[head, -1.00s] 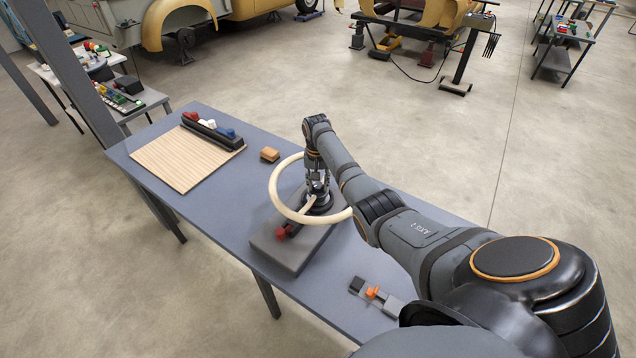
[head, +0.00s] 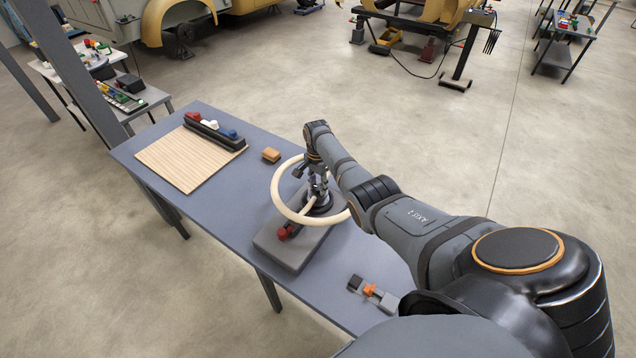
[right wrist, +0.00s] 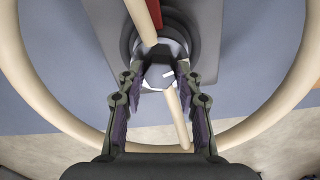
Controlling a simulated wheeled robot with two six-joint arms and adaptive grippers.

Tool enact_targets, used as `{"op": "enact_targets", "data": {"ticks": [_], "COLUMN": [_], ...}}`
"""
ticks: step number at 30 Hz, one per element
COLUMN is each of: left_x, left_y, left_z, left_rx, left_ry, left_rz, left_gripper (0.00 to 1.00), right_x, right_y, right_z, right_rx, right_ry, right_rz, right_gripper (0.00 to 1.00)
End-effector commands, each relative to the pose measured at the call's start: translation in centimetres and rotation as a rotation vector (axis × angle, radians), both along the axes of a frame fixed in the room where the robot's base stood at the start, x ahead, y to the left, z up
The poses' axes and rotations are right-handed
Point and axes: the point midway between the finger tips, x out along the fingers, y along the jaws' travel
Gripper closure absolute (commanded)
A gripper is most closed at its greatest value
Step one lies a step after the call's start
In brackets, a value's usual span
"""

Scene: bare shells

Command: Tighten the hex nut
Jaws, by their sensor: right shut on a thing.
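A cream steering wheel (head: 276,194) sits on a dark round hub on a grey block (head: 272,249). In the right wrist view, the light grey hex nut (right wrist: 160,75) is at the wheel's centre, with cream spokes (right wrist: 181,125) running to the rim. My right gripper (head: 318,192) reaches down inside the rim. In the right wrist view, its two fingertips (right wrist: 160,80) are shut on the nut's sides. The nut is mostly hidden by the gripper in the head view. My left gripper is out of view.
A red part (head: 287,232) sits on the block by the rim. An orange-brown block (head: 271,155), a wooden board (head: 180,160) and a dark rack (head: 214,133) are farther back. A small grey and orange item (head: 371,292) lies at the front. Bare table separates them.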

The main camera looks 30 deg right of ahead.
Motion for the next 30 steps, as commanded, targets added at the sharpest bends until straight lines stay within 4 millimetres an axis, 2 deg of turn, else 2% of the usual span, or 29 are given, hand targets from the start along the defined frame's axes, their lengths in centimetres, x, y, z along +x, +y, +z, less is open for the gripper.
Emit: {"op": "enact_targets", "data": {"ticks": [9,25,26,30], "left_x": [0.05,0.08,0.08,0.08], "left_y": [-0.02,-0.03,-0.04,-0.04], "left_z": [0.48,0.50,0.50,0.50], "left_rx": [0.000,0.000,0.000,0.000], "left_ry": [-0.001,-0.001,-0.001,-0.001], "left_rz": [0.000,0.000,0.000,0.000], "left_gripper": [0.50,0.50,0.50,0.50], "right_x": [0.05,0.04,0.04,0.03], "right_y": [-0.02,-0.04,-0.04,-0.05], "right_z": [0.08,0.03,0.03,0.03], "right_rx": [-0.001,-0.001,-0.001,-0.001], "right_ry": [-0.001,-0.001,-0.001,-0.001], "right_rz": [-0.111,-0.130,-0.130,-0.129], "right_gripper": [0.97,0.97,0.61,0.42]}}
